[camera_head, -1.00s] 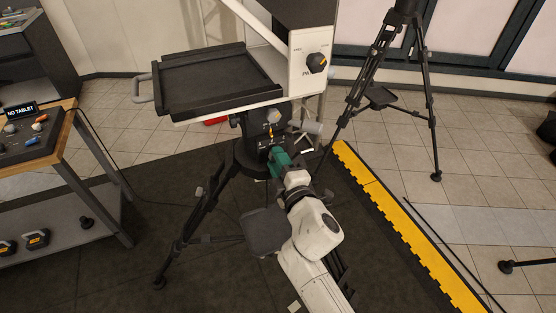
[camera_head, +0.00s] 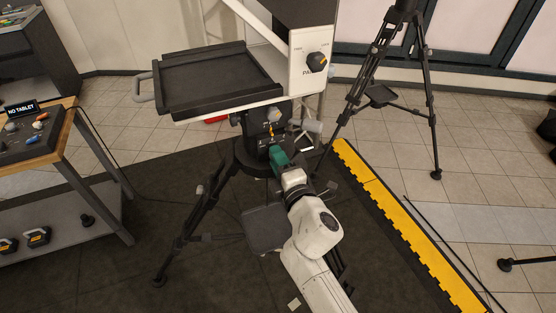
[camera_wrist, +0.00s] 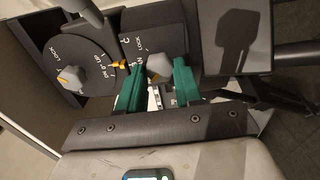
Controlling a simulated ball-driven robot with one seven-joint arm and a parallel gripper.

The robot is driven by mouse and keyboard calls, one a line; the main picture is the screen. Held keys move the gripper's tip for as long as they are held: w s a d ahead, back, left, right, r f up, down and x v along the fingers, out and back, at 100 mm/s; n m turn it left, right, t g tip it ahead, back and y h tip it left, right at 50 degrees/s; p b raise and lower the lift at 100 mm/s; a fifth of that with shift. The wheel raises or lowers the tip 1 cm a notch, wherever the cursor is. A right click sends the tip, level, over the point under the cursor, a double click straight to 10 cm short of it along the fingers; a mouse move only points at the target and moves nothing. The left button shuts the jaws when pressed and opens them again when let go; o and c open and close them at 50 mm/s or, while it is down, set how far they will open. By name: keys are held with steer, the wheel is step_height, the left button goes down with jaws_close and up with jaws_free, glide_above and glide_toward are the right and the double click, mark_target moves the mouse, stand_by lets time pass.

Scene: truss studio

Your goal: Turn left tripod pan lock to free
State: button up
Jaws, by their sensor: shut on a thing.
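The left tripod (camera_head: 247,160) stands on the dark mat and carries a black tray head. In the wrist view its pan lock is a grey knob (camera_wrist: 160,65) on a black plate marked LOCK, with part of its lettering hidden. My gripper (camera_wrist: 158,72) has its two green fingers closed on either side of this knob. In the head view my gripper (camera_head: 278,154) reaches the tripod's head from below, and the pan knob is hidden there. A second grey knob (camera_wrist: 72,78) with a yellow pointer sits on a round plate also marked LOCK, left of my fingers.
A black tray (camera_head: 215,80) and a white panel with a black knob (camera_head: 317,62) overhang the tripod head. Another tripod (camera_head: 381,92) stands behind to the right. A yellow mat edge (camera_head: 405,225) runs along the right. A wooden-edged table (camera_head: 62,135) stands left.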

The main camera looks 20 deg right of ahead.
steer(key=o, duration=1)
steer(key=shift+o, duration=0.2)
steer(key=shift+f, duration=0.1)
